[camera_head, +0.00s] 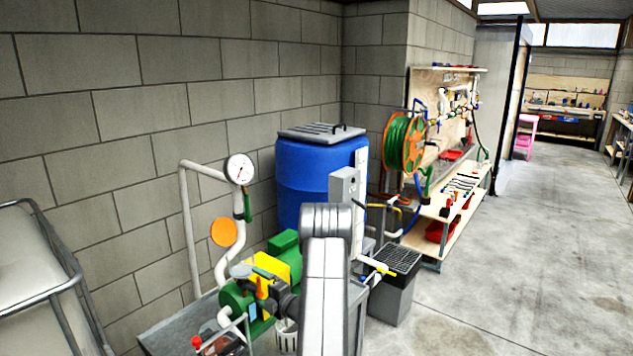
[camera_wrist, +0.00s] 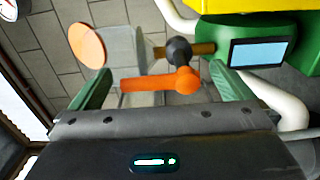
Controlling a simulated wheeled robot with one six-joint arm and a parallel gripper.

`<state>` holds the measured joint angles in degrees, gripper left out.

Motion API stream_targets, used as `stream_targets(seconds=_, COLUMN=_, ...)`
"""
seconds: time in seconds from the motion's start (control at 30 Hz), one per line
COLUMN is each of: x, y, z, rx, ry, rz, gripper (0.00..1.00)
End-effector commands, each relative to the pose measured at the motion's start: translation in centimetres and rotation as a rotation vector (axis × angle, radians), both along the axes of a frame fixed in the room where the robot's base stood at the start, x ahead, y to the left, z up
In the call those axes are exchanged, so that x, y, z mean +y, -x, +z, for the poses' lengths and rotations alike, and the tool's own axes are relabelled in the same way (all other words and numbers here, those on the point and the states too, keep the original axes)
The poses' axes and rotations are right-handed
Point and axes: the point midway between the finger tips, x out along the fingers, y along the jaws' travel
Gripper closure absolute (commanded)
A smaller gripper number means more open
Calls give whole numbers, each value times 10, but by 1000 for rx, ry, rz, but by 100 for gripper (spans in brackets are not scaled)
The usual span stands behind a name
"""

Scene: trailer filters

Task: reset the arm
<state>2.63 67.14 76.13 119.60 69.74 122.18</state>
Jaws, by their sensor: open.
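In the wrist view my gripper (camera_wrist: 159,70) is open, its two green fingers spread wide apart. An orange valve handle (camera_wrist: 160,82) lies across the gap between the fingers, with clear space on both sides, and the fingers do not close on it. A dark round knob on a brass-coloured stem (camera_wrist: 180,50) is just beyond the handle. In the head view my arm reaches forward over the pump area, and the orange handle (camera_head: 262,287) shows to the left of it. The arm hides part of the pump bench.
A green and yellow pump unit (camera_head: 285,266) and white pipes with a gauge (camera_head: 240,169) stand close to the arm. A blue barrel (camera_head: 308,180) stands behind. A caged tank (camera_head: 35,280) is at left and a dark bin (camera_head: 394,290) at right. The floor (camera_head: 540,250) at right is clear.

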Motion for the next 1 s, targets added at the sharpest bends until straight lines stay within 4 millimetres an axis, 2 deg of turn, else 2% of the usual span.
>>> stream_targets(seconds=0.03, x=9, y=-5, z=1, rx=-4, ry=1, rz=3, gripper=0)
stream_targets(seconds=1.0, x=17, y=12, z=-7, rx=-623, ry=485, rz=0, gripper=0)
